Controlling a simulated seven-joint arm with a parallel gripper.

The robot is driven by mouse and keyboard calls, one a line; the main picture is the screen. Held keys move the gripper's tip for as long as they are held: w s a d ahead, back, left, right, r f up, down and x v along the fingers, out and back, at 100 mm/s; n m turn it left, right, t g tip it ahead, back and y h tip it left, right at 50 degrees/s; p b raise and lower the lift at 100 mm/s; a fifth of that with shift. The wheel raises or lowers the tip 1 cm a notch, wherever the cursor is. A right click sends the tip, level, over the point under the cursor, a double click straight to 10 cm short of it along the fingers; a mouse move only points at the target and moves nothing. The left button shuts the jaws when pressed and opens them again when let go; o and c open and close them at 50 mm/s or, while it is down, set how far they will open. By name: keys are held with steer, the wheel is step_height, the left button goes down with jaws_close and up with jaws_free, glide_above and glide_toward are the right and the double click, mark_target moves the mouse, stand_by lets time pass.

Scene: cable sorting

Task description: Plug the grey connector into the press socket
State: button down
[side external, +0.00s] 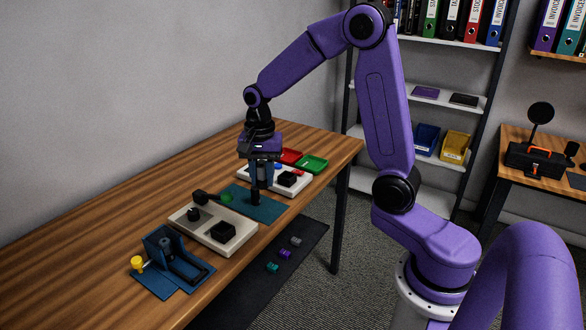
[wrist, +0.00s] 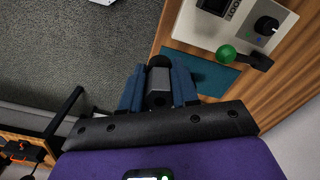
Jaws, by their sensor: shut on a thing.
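My gripper (side external: 256,186) points down over the teal mat (side external: 268,211) on the wooden table. In the wrist view its blue fingers (wrist: 158,88) are shut on a dark grey block with a black rounded end, which looks like the grey connector (wrist: 158,99). The block's lower end is close to the teal mat; I cannot tell whether it touches. A blue press-like fixture (side external: 187,269) with a yellow knob (side external: 137,262) stands at the near end of the table. I cannot make out a socket opening in it.
A beige panel (side external: 190,228) with a black box, a knob and a green-balled lever (side external: 226,197) lies between mat and fixture. A white panel (side external: 298,187) and red and green trays (side external: 313,164) lie beyond. Small teal, purple and grey pieces (side external: 296,241) lie on a dark mat below.

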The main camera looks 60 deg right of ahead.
steer(key=shift+w+a+f+n, duration=0.35)
steer(key=shift+w+a+f, duration=0.9)
steer(key=shift+a, duration=0.25)
steer(key=shift+w+a+f+n, duration=0.4)
steer(key=shift+w+a+f, duration=0.7)
steer(key=shift+a+f, duration=0.3)
steer(key=shift+w+a+f+n, duration=0.35)
steer(key=shift+w+a+f, duration=0.85)
steer(key=shift+a, duration=0.4)
steer(key=shift+f, duration=1.6)
steer(key=c, duration=0.8)
jaws_free()
steer(key=o, duration=0.4)
steer(key=shift+s+d+f, duration=0.1)
steer(key=shift+s+d, duration=0.05)
steer(key=shift+s, duration=0.05)
steer(key=shift+w+r, duration=0.15)
steer(key=shift+r, duration=3.45)
